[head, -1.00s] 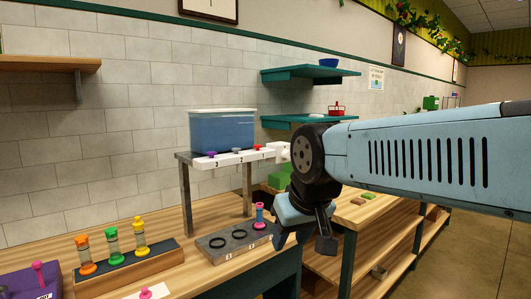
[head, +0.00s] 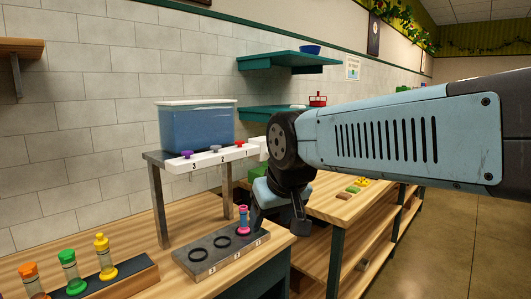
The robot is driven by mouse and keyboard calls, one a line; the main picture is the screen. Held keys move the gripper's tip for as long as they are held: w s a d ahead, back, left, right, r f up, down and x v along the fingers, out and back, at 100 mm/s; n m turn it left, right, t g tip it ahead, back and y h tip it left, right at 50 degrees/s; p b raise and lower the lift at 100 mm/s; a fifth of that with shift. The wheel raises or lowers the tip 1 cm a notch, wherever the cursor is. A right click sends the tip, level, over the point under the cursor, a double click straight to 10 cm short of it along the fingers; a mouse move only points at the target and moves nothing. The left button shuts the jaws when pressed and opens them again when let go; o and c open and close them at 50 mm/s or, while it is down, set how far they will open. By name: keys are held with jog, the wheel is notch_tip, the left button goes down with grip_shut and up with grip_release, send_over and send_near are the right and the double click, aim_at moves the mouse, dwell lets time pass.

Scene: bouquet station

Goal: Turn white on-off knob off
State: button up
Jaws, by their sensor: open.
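A white bar (head: 205,158) at the front of a raised metal stand carries three small knobs above the numbers 3, 2 and 1. The white-grey knob (head: 216,149) is in the middle above 2, between a purple knob (head: 187,154) and a red knob (head: 240,143). Its turn position is too small to read. A tank of blue water (head: 196,128) stands behind the bar. My gripper (head: 279,220) is open, points down, and is to the right of and lower than the knobs, apart from them. It appears empty.
A pink-and-blue vial (head: 243,220) stands in a grey ringed holder (head: 215,260) below the bar, close to my gripper. A wooden rack (head: 110,282) with orange, green and yellow vials is at front left. Teal shelves (head: 290,60) hang on the wall.

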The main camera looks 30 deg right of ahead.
jog(key=w+d+r+t+h, duration=0.2)
jog(key=w+d+r+t, duration=0.2)
jog(key=w+d, duration=0.55)
jog(key=w+d+r+t+h, duration=0.2)
jog(key=w+d+r+t, duration=0.2)
jog(key=w+d, duration=0.55)
jog(key=w+d+f+n+t+y, duration=0.1)
jog(key=d+f+n+t+y, duration=0.3)
jog(key=y, duration=0.7)
jog(key=w+a+g, duration=0.1)
jog(key=w+a, duration=0.2)
jog(key=w, duration=0.9)
jog(key=shift+w+a+f, duration=0.15)
jog(key=shift+w, duration=0.2)
